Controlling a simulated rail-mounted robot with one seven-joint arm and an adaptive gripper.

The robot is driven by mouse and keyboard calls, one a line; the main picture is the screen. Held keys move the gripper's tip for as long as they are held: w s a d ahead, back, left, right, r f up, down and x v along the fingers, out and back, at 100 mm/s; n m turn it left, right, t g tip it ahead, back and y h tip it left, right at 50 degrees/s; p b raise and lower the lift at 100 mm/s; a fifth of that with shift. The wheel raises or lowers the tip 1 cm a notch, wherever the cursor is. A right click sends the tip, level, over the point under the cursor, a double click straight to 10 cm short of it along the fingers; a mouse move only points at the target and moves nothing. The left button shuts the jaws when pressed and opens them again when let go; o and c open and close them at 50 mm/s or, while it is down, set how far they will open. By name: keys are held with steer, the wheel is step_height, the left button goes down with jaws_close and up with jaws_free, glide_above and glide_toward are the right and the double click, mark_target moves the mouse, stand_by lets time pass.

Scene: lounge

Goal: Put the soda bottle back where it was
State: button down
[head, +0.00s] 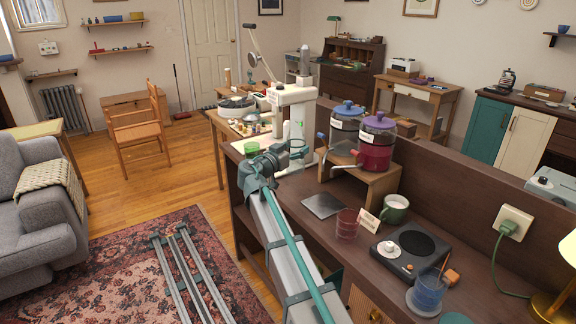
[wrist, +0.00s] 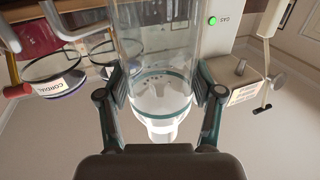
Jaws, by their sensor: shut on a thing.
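The soda bottle (wrist: 155,55) is a clear cylinder with a teal band. In the wrist view it stands between the two fingers of my gripper (wrist: 162,95), which is shut on it. In the head view my gripper (head: 288,152) is at the white soda machine (head: 290,97), at the left end of the counter. The bottle is hard to make out there against the machine. In the wrist view the soda machine (wrist: 232,60) is close beside the bottle, with a green light by the word GAS. I cannot tell whether bottle and machine touch.
A red cordial dispenser (head: 376,145) and a blue-lidded one (head: 346,125) stand on a wooden riser (head: 372,190). A dark square plate (head: 322,205), red glass (head: 347,223), green mug (head: 395,208) and hot plate (head: 410,250) lie along the counter.

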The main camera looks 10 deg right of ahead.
steer(key=w+a+f+p, duration=0.1)
steer(key=w+f+p, duration=0.1)
steer(key=w+f, duration=0.5)
step_height(320, 180, down, 3)
steer(key=shift+r, duration=0.1)
steer(key=shift+a+f, duration=0.1)
steer(key=shift+f, duration=0.1)
steer(key=shift+c, duration=0.9)
jaws_free()
steer(key=shift+s, duration=0.1)
steer(key=shift+r, duration=0.15)
steer(key=b+v, duration=0.2)
steer(key=v, duration=1)
